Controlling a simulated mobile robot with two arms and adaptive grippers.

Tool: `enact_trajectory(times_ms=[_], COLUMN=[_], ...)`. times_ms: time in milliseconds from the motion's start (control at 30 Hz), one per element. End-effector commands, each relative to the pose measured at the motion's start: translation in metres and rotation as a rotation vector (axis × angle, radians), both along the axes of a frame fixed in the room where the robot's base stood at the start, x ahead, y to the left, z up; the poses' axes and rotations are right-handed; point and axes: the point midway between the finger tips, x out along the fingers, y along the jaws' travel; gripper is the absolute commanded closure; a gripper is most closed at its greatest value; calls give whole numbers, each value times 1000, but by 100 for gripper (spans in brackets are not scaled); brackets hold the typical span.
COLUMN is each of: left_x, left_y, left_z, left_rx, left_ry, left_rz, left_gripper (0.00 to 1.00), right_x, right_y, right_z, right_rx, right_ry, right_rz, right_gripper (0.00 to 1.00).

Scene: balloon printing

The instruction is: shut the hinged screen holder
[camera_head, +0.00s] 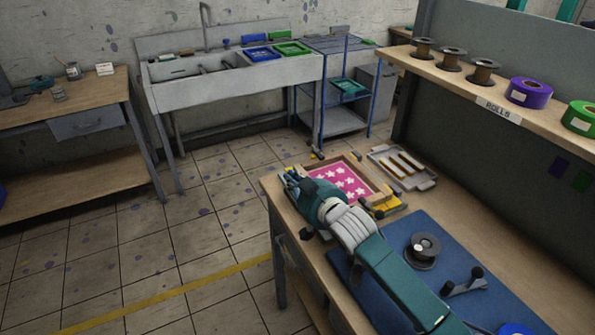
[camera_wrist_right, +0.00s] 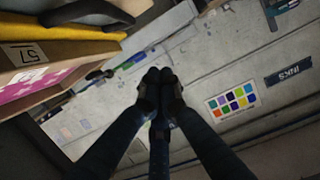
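The screen holder has a yellow base (camera_head: 388,203) on the workbench at centre right. It carries a wooden-framed screen (camera_head: 340,181) with a pink field of white stars. The screen looks raised or slightly tilted, but I cannot tell its exact angle. My right gripper (camera_head: 293,183) is beside the frame's left side, over the bench's left edge, partly hidden by my arm. In the right wrist view its fingertips (camera_wrist_right: 160,79) meet with nothing seen between them. The frame's wooden edge (camera_wrist_right: 25,52), marked 57, is left of the fingers, apart from them. My left gripper is not visible.
A grey tray (camera_head: 405,170) with wooden-handled tools lies behind the holder. A blue mat (camera_head: 455,250) bears a spool (camera_head: 423,250) and a black-handled tool (camera_head: 465,284). A shelf (camera_head: 480,95) of rolls overhangs at right. The floor left of the bench is clear.

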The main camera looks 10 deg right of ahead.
Motion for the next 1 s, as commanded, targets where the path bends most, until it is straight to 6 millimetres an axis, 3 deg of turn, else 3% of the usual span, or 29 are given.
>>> enact_trajectory(times_ms=[300, 1000], left_x=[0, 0], left_y=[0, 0], left_z=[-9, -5], left_rx=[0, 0], left_ry=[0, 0], left_rz=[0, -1], left_gripper=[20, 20], right_x=[-2, -1], right_y=[5, 5], right_z=[-20, -17], right_rx=[0, 1], right_ry=[1, 0], right_rz=[-1, 0], right_gripper=[100, 100])
